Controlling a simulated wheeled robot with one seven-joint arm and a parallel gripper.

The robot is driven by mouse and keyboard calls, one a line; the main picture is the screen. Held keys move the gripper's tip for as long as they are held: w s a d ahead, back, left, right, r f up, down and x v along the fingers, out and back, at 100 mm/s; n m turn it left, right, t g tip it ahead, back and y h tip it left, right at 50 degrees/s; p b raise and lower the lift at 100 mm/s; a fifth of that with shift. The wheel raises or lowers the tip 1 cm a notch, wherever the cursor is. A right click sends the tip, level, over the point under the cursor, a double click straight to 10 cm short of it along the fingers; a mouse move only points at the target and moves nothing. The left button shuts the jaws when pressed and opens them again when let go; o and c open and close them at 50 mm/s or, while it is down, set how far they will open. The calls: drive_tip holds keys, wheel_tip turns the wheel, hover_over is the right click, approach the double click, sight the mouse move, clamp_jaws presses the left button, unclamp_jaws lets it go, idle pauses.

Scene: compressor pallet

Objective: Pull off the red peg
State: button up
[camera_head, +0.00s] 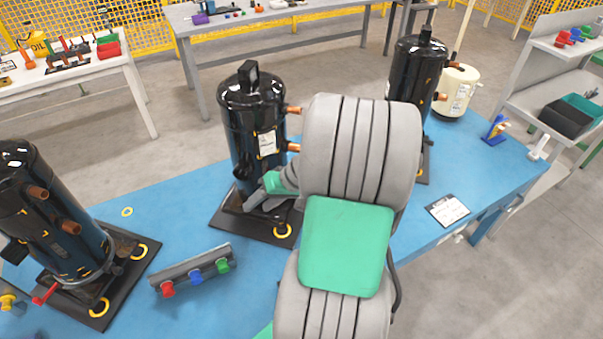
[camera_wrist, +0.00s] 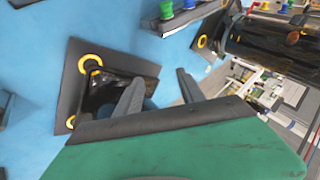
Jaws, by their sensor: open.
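A red peg (camera_head: 45,295) sticks out low at the front of the left black compressor (camera_head: 40,215). Another red piece (camera_head: 167,289) sits at the left end of a grey rack (camera_head: 195,265), beside a blue piece (camera_head: 196,277) and a green piece (camera_head: 223,266). My gripper (camera_head: 258,196) is open and empty, low at the middle compressor (camera_head: 255,125), right of the left compressor and rack. In the wrist view my gripper (camera_wrist: 158,85) has its two fingers apart over the base plate (camera_wrist: 66,95). No red piece is clear in the wrist view.
The blue pallet top (camera_head: 130,235) has free room around the rack. A third black compressor (camera_head: 415,70) and a cream tank (camera_head: 457,92) stand at the back right. A paper sheet (camera_head: 447,210) lies near the right edge. Yellow rings mark the base plates.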

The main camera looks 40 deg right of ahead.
drive_tip(key=s+d+r+m+t+p, duration=0.1)
drive_tip(key=s+d+m+t, duration=0.15)
drive_tip(key=d, duration=0.35)
drive_tip(key=s+d+r+m+t+p, duration=0.1)
drive_tip(key=d+r+m+t, duration=0.1)
drive_tip(key=d+t, duration=0.25)
drive_tip(key=f+p+x, duration=0.1)
drive_tip(key=x, duration=0.6)
drive_tip(key=shift+g, duration=0.4)
drive_tip(key=shift+f, duration=0.1)
drive_tip(key=shift+c, duration=0.3)
clamp_jaws()
idle(0.6)
